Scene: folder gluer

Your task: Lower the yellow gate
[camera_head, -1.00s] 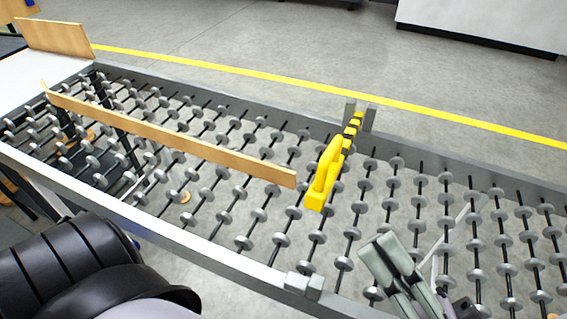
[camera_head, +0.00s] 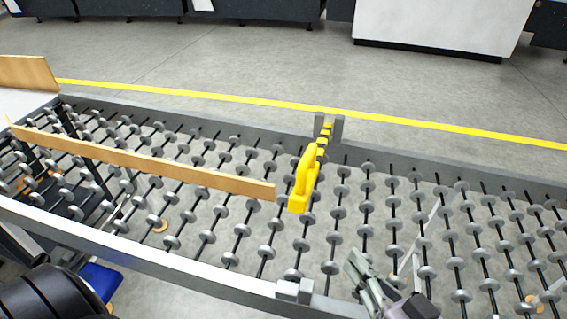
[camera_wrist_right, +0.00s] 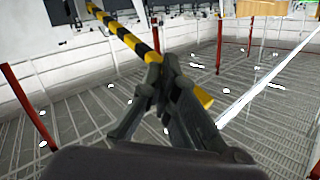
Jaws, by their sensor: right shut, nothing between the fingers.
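The yellow gate (camera_head: 304,182) is a thick yellow bar with black marks towards its far end. It runs from a grey two-post bracket (camera_head: 328,128) on the far rail towards me, over the rollers; its near end stops short of the near rail. In the right wrist view the gate (camera_wrist_right: 128,38) is a yellow and black striped bar, partly hidden by my fingers. My right gripper (camera_head: 356,264) is shut and empty, to the right of and nearer than the gate's end. In the wrist view the gripper (camera_wrist_right: 155,68) overlaps the bar; contact cannot be told. My left gripper does not show.
The conveyor has many grey skate wheels on black axles between a far rail (camera_head: 200,117) and a near rail (camera_head: 150,255). A small grey bracket (camera_head: 294,291) sits on the near rail. A wooden strip (camera_head: 150,163) crosses the left part, ending near the gate.

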